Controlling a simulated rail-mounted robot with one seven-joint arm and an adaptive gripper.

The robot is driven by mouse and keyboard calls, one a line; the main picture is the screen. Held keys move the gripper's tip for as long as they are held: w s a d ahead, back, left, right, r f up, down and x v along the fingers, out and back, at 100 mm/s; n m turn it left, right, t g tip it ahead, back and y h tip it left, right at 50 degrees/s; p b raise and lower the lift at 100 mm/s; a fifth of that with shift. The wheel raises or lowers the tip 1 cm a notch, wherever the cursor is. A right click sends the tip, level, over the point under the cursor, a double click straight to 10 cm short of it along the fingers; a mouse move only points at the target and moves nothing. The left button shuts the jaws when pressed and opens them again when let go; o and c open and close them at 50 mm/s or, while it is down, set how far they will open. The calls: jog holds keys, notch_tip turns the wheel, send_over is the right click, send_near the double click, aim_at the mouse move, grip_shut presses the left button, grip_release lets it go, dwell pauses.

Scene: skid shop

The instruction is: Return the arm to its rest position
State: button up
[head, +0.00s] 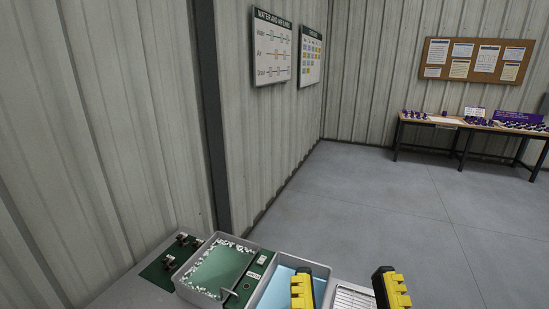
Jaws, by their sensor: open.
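My gripper (347,284) shows at the bottom edge of the head view as two yellow-and-black fingers. The fingers stand wide apart and upright, with nothing between them. The left finger overlaps the blue-bottomed basin (275,287) in the picture. The right finger is to the right of a tray with a wire rack (352,298). The rest of my arm is out of view, so its overall pose cannot be told.
A metal tray with a green bottom and white bits (178,276) stands on the bench at lower left, beside a green panel with dark fittings (160,267). A corrugated wall (120,130) rises close on the left. Open floor (390,210) lies beyond, with a table (470,124) at back right.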

notch_tip(320, 180, up, 22)
jog(key=p, duration=2)
jog(key=shift+w, duration=0.3)
